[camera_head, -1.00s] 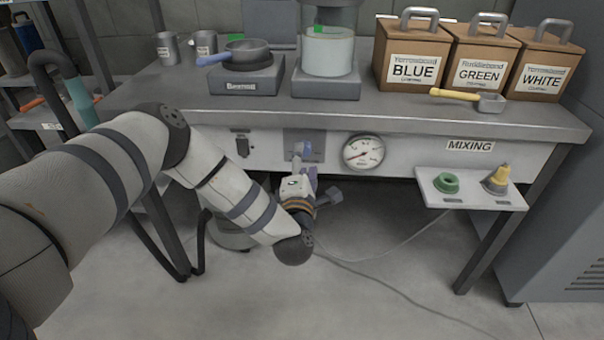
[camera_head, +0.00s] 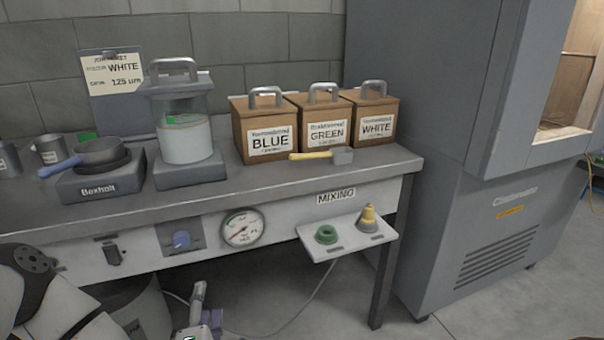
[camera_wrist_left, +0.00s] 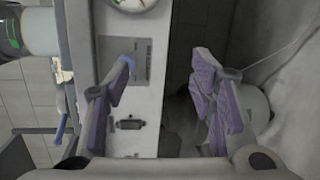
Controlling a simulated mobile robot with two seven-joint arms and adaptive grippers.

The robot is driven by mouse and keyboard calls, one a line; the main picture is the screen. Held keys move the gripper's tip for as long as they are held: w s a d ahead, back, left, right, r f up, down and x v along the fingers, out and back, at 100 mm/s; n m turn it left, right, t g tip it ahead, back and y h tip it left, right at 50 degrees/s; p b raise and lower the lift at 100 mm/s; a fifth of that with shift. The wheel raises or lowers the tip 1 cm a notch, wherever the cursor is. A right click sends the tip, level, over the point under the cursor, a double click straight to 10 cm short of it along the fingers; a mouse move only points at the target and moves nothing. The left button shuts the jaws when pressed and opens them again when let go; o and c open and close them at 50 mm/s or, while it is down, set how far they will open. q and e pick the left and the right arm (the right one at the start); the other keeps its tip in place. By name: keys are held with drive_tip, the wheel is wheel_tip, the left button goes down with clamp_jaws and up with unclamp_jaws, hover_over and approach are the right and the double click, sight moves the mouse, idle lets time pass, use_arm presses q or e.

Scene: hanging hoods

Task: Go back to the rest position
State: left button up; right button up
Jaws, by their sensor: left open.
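My left gripper (camera_head: 203,318) is at the bottom of the head view, in front of the bench and below the blue knob (camera_head: 181,240) on its front panel. The fingers are apart with nothing between them, which also shows in the left wrist view (camera_wrist_left: 165,82). There the left finger overlaps the panel near the knob in the picture; whether they touch cannot be told. Part of my left arm (camera_head: 50,300) shows at the lower left of the head view. Most of the gripper is cut off by the lower edge. My right gripper is not in view.
The bench front (camera_head: 290,215) carries a gauge (camera_head: 242,228), a switch (camera_head: 111,251) and a small shelf (camera_head: 345,243) with a green and a yellow control. A bucket (camera_head: 135,305) stands under the bench. A grey cabinet (camera_head: 480,230) stands right. Floor is clear between bench and cabinet.

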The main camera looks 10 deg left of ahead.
use_arm(q)
drive_tip(key=s+d+f+m+g+h+p, duration=0.2)
drive_tip(key=s+d+f+m+g+h, duration=0.2)
drive_tip(key=s+d+m, duration=0.4)
drive_tip(key=s+d+f+m+g+h+p, duration=0.2)
drive_tip(key=s+d+f+m+g+h, duration=0.3)
drive_tip(key=s, duration=0.6)
drive_tip(key=s+a+r+m+g+y+p, duration=0.1)
drive_tip(key=s+a+m+g, duration=0.3)
drive_tip(key=s, duration=0.7)
drive_tip(key=s+a+r+m+g+y+p, duration=0.2)
drive_tip(key=s+a+r+m+g, duration=0.1)
drive_tip(key=s, duration=0.9)
drive_tip(key=a+m+g, duration=0.1)
drive_tip(key=a+m, duration=0.1)
drive_tip(key=m, duration=0.1)
drive_tip(key=shift+a+r+g, duration=0.15)
drive_tip(key=shift+g, duration=0.15)
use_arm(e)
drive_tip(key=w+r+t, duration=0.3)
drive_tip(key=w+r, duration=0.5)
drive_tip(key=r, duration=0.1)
